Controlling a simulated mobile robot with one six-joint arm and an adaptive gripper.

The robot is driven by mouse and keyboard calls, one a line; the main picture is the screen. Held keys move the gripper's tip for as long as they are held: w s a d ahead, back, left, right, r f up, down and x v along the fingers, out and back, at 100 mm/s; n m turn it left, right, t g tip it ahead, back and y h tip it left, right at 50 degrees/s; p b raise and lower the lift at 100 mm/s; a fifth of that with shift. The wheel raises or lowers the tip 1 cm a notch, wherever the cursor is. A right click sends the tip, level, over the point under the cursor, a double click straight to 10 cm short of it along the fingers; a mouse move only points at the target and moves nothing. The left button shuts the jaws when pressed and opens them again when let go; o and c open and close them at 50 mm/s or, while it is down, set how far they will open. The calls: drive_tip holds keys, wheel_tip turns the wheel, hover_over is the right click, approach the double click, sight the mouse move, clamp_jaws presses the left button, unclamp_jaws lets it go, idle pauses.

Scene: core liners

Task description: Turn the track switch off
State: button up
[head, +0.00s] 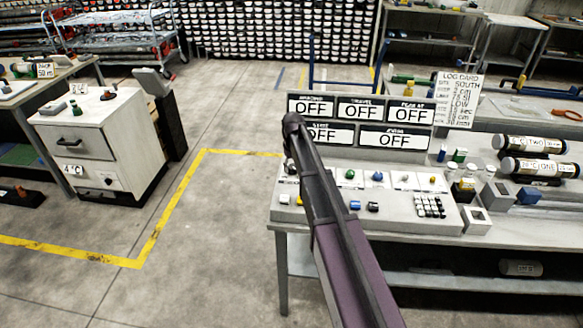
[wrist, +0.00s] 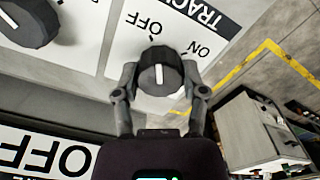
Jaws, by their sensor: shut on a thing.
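The track switch (wrist: 159,76) is a dark round knob with a white pointer line, on a white plate lettered TRACK, OFF and ON that appears upside down in the wrist view. My gripper (wrist: 160,86) is shut on the knob, one finger on each side. The pointer line stands nearly upright in the picture, close to the direction of the OFF mark and turned away from the ON mark. In the head view my arm crosses the control desk (head: 400,218) and hides most of the gripper and the knob.
Another dark knob (wrist: 30,20) sits beside the gripped one. Sign panels reading OFF (head: 360,108) stand behind the desk. Labelled core tubes (head: 535,144) lie at right. A white cabinet (head: 95,135) stands at left, with open floor between.

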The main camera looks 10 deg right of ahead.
drive_tip(key=shift+w+n, duration=0.2)
drive_tip(key=shift+n, duration=1.3)
drive_tip(key=o, duration=1.1)
drive_tip(key=shift+o, duration=0.2)
drive_tip(key=shift+s, duration=0.15)
